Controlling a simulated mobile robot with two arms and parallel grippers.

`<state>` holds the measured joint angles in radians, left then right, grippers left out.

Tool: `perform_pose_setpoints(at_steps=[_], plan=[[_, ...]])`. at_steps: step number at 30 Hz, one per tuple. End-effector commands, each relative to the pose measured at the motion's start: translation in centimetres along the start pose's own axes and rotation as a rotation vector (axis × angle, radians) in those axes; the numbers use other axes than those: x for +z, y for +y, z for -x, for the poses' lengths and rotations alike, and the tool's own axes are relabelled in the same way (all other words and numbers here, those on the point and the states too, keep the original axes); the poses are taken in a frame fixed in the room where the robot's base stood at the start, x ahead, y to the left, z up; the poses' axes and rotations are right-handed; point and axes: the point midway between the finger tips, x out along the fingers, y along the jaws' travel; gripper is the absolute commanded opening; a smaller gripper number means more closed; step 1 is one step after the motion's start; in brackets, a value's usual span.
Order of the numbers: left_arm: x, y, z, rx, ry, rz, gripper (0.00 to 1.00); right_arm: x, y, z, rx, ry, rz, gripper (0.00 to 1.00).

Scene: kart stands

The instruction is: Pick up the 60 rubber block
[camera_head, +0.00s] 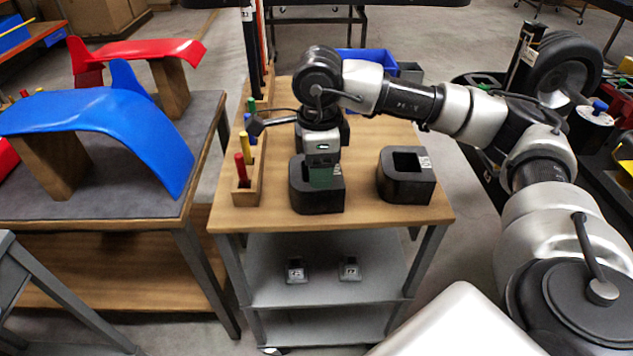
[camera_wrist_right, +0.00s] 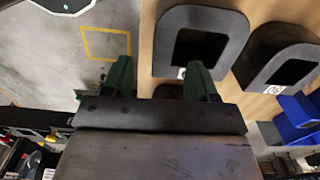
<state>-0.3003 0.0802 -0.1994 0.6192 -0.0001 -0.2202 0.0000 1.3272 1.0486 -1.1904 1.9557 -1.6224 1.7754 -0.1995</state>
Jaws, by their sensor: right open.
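Black rubber blocks with square openings stand on the wooden cart top. One block (camera_head: 318,203) is near the front edge under my right gripper (camera_head: 322,176). A second block (camera_head: 407,191) stands to its right, with a white label. A third dark block is partly hidden behind my right wrist. In the right wrist view a block (camera_wrist_right: 205,16) lies just past my open green fingers (camera_wrist_right: 160,78); its label is partly covered by a finger. Another labelled block (camera_wrist_right: 258,60) is to its right. I cannot read for certain which is the 60. My left gripper is not in view.
A wooden holder (camera_head: 247,190) with coloured pegs lines the cart's left edge. A blue bin (camera_head: 368,58) stands at the back. The lower shelf (camera_head: 325,290) carries two small labelled items. A table (camera_head: 130,200) with blue and red curved panels stands left.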

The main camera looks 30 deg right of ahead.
Motion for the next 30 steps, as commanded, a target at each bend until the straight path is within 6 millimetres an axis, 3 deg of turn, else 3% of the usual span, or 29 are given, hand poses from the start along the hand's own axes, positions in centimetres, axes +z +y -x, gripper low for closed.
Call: perform_pose_setpoints(at_steps=[18,26,30], plan=[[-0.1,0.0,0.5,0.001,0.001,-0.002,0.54,-0.1,-0.4,-7.1,0.001,-0.003,0.001,0.58],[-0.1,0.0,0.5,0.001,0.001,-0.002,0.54,-0.1,-0.4,-7.4,0.001,-0.004,0.001,0.58],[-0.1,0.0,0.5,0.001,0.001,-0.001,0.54,-0.1,-0.4,-7.4,0.001,-0.004,0.001,0.4]])
